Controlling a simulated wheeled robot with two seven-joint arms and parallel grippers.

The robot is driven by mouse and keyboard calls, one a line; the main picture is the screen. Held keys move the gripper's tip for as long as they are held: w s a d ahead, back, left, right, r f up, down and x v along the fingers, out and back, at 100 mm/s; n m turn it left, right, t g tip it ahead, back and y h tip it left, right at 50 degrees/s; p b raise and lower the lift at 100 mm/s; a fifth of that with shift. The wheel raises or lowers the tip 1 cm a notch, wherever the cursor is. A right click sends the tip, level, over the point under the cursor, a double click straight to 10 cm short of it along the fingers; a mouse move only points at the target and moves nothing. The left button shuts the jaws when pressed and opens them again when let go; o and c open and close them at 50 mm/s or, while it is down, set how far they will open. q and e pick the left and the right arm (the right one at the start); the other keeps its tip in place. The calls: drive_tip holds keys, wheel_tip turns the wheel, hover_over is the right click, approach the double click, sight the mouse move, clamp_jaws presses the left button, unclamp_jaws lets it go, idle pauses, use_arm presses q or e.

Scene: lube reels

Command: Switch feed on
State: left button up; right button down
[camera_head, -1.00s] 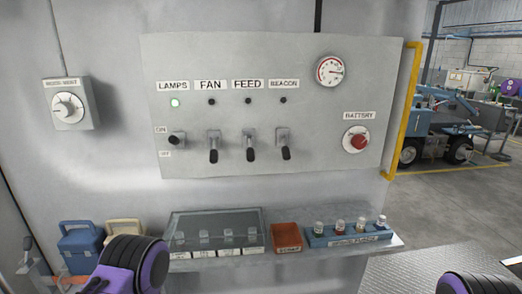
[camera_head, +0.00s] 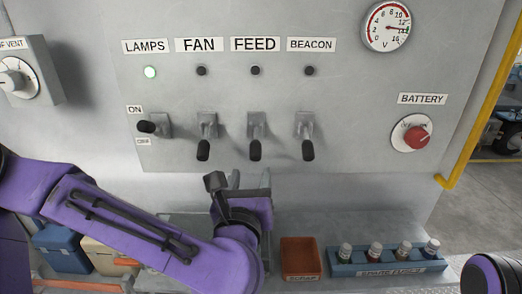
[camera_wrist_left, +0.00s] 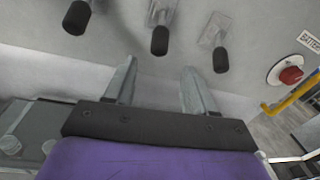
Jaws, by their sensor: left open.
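The FEED switch (camera_head: 255,150) is a grey lever with a black tip on the wall panel, under the FEED label (camera_head: 255,44). Its lever hangs down and the small indicator (camera_head: 255,70) above it is dark. In the left wrist view, the FEED lever (camera_wrist_left: 160,40) is the middle of three black-tipped levers. My left gripper (camera_head: 251,180) is open and empty just below the FEED lever, apart from it. Its two fingers (camera_wrist_left: 160,76) point toward the panel in the wrist view, with the lever tip beyond and between them.
The FAN lever (camera_head: 204,150) and BEACON lever (camera_head: 307,150) hang down on either side. A red battery knob (camera_head: 417,136) is right. Below are a scrap tray (camera_head: 301,258) and spare fuses (camera_head: 388,266).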

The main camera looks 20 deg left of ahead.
sight(254, 156)
use_arm(q)
drive_tip(key=w+p, duration=0.1)
drive_tip(key=w, duration=0.2)
drive_tip(key=w+a+p, duration=0.1)
drive_tip(key=w, duration=0.2)
drive_tip(key=w+a+p, duration=0.1)
drive_tip(key=w, duration=0.2)
drive_tip(key=shift+r+p, duration=0.35)
drive_tip(key=shift+w, duration=0.35)
drive_tip(key=shift+f, duration=0.1)
clamp_jaws()
